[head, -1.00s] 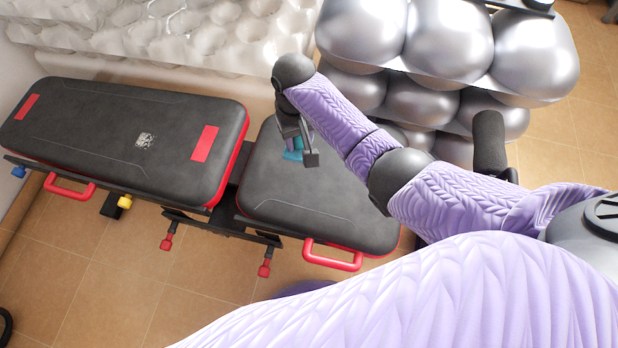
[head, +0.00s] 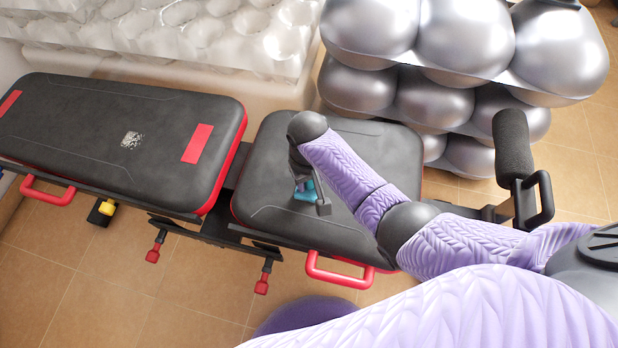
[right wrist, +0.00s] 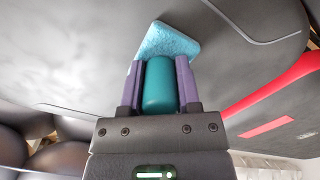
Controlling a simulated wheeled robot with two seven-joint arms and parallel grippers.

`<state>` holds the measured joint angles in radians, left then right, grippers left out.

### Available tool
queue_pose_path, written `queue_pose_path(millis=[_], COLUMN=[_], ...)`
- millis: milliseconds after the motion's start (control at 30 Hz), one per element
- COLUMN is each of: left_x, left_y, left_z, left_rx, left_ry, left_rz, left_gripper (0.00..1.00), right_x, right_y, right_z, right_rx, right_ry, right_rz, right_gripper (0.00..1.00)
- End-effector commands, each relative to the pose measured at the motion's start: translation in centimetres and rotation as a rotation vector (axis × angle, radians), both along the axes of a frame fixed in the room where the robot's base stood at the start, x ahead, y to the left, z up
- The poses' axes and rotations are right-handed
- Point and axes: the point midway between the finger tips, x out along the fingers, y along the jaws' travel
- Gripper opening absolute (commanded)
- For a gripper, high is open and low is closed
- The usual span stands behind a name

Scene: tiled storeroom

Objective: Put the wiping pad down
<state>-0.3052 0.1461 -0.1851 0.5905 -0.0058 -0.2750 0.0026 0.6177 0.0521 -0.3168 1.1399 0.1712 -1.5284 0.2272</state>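The wiping pad (right wrist: 168,45) is teal, with a rounded grip and a lighter flat pad at its far end. In the right wrist view its grip sits between the two purple fingers of my right gripper (right wrist: 159,85), which are closed against its sides. In the head view the pad (head: 304,190) shows small under my right gripper (head: 308,186), over the shorter section of the black bench (head: 270,165). I cannot tell whether the pad touches the bench surface. My left gripper is not in view.
The longer bench section (head: 100,130) lies to the left, with red patches and red handles. Silver balls (head: 440,100) on a rack stand behind at the right. A pale bumpy stack (head: 190,30) is at the back left. Bench surface around the gripper is clear.

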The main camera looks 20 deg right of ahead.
Motion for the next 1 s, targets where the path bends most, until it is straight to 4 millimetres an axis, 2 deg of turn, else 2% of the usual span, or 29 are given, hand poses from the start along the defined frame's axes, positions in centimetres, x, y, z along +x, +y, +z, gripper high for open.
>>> queue_pose_path(millis=[33,133,400,467,600,733,867,1000], left_x=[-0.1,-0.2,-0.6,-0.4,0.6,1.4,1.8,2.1], left_y=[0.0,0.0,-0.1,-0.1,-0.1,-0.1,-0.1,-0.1], left_z=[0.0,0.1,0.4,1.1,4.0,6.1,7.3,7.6], left_rx=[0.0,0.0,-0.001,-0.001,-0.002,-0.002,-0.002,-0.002], left_ry=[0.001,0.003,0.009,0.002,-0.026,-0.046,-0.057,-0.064], left_rz=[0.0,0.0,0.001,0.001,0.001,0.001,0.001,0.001], left_gripper=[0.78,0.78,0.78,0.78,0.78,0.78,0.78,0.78], right_x=[0.0,0.0,0.0,0.1,0.4,0.5,0.6,0.6], right_y=[0.0,0.0,0.0,0.0,0.0,0.0,0.0,0.0], right_z=[0.0,0.0,0.4,1.6,6.1,9.7,11.8,12.4], right_rx=[0.0,0.0,0.0,0.0,0.0,0.0,0.0,0.0], right_ry=[0.0,0.0,-0.001,-0.004,-0.011,-0.009,-0.006,-0.002], right_rz=[0.0,0.0,0.0,0.0,0.0,0.001,0.001,0.0], right_gripper=[0.54,0.75,0.77,0.77,0.77,0.77,0.77,0.77])
